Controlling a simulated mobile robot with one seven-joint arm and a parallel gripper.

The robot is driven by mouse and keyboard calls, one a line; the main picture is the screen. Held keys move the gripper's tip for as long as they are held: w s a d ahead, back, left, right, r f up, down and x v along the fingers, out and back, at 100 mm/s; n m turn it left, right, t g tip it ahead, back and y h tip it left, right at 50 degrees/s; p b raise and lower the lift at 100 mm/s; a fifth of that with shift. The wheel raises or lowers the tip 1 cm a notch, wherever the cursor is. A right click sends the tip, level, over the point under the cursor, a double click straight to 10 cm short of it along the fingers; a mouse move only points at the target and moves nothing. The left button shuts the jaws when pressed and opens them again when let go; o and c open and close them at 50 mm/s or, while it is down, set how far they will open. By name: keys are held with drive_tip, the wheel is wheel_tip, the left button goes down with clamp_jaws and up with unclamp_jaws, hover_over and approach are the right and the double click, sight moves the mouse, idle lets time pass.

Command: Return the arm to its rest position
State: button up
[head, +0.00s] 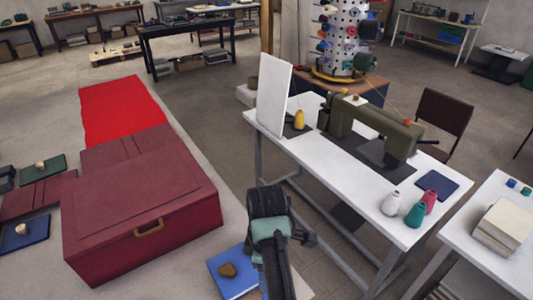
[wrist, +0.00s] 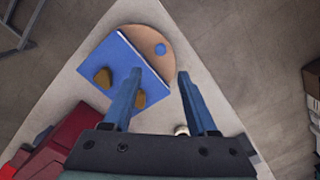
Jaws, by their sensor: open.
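My gripper (wrist: 157,78) is open in the wrist view, with its two blue-grey fingers apart and nothing held between them. A brown lump (wrist: 103,78) rests on the blue square, and another brown patch shows by the left finger. In the head view my arm reaches in from the bottom centre, beside the blue square (head: 222,288) with its brown lump (head: 228,270). The fingertips are hard to make out there.
A large maroon case (head: 145,195) stands to the left, with a red cloth (head: 122,108) behind it. A white table (head: 375,190) with a sewing machine (head: 375,125), an upright white panel (head: 274,95) and cones stands to the right. Grey floor (head: 205,110) between them is clear.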

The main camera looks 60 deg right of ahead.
drive_tip(key=shift+r, duration=0.55)
drive_tip(key=w+a+r+t+h+b, duration=0.15)
drive_tip(key=w+r+t+h, duration=0.4)
drive_tip(key=w+r, duration=0.85)
drive_tip(key=w+a+r+m+t+b, duration=0.2)
drive_tip(key=w+a+r+t, duration=0.7)
drive_tip(key=r, duration=0.4)
drive_tip(key=a+r+t, duration=0.6)
drive_tip(key=a+r, duration=0.6)
drive_tip(key=r, duration=0.2)
drive_tip(key=s+a+r+m+t+y+b, duration=0.1)
drive_tip(key=s+a+r+t+y, duration=0.4)
drive_tip(key=s+a+r, duration=0.6)
wheel_tip(320, 180, up, 2)
drive_tip(key=shift+s+r+t+b, duration=0.15)
drive_tip(key=shift+s+t+b, duration=0.25)
drive_tip(key=shift+s+t, duration=0.5)
drive_tip(key=shift+w+a+y, duration=0.1)
drive_tip(key=shift+y, duration=0.15)
